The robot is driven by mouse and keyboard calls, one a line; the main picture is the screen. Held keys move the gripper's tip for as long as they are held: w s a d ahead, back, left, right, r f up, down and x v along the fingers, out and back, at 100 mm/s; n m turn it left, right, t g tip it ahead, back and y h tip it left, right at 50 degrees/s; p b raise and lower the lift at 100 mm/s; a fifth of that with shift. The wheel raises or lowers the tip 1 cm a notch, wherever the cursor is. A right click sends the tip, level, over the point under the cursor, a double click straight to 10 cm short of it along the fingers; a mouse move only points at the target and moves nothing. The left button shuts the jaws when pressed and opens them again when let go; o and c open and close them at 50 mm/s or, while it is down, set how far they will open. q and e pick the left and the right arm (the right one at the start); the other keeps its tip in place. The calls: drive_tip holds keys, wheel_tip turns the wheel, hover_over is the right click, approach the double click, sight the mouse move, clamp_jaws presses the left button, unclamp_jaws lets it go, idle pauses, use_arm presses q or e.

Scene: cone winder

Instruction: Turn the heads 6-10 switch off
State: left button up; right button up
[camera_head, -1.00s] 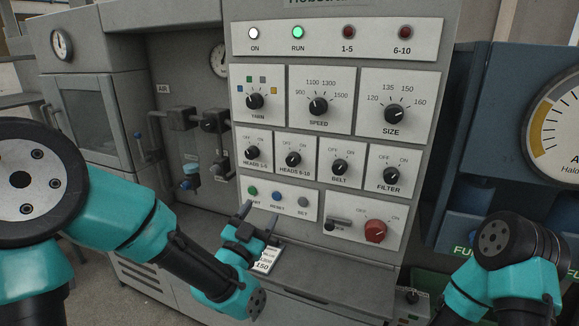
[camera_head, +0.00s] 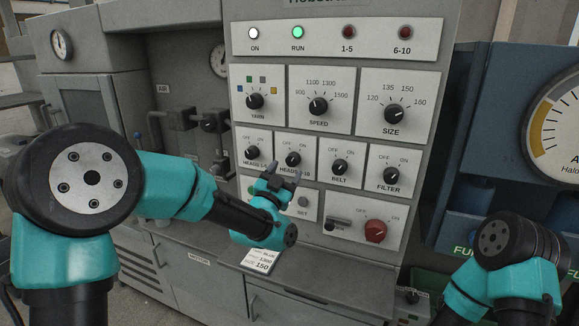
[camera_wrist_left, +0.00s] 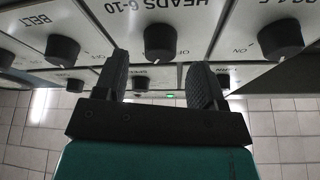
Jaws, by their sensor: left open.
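The heads 6-10 switch is a black round knob (camera_head: 293,159) on a white plate with OFF and ON marks, in the middle of the panel. In the left wrist view the knob (camera_wrist_left: 160,42) appears upside down, ahead of and between the two spread fingers (camera_wrist_left: 163,78). The fingers do not appear closed on it. My right arm shows at the lower right, but its gripper is out of view.
The heads 1-5 knob (camera_head: 252,153) and belt knob (camera_head: 340,167) flank the switch closely. Push buttons lie below, partly hidden by my left gripper. The 6-10 lamp (camera_head: 405,32) is dark red; the RUN lamp (camera_head: 298,32) glows green. A card (camera_head: 261,260) lies on the ledge.

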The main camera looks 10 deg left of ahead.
sight(292, 164)
use_arm(q)
drive_tip(key=shift+x, duration=1.6)
drive_tip(key=c, duration=0.9)
drive_tip(key=shift+n+t+y, duration=0.3)
drive_tip(key=shift+n, duration=0.4)
drive_tip(key=n+y, duration=0.2)
drive_tip(key=n, duration=0.2)
drive_tip(key=n+y, duration=0.2)
drive_tip(key=n, duration=0.1)
drive_tip(key=shift+s+d+n, duration=0.1)
drive_tip(key=shift+d+n, duration=0.15)
drive_tip(key=shift+n, duration=0.15)
drive_tip(key=n+y, duration=0.1)
drive_tip(key=n, duration=0.2)
drive_tip(key=n+y, duration=0.2)
drive_tip(key=n, duration=0.2)
drive_tip(key=shift+d+r+n, duration=0.15)
drive_tip(key=shift+n, duration=0.15)
drive_tip(key=shift+y, duration=0.4)
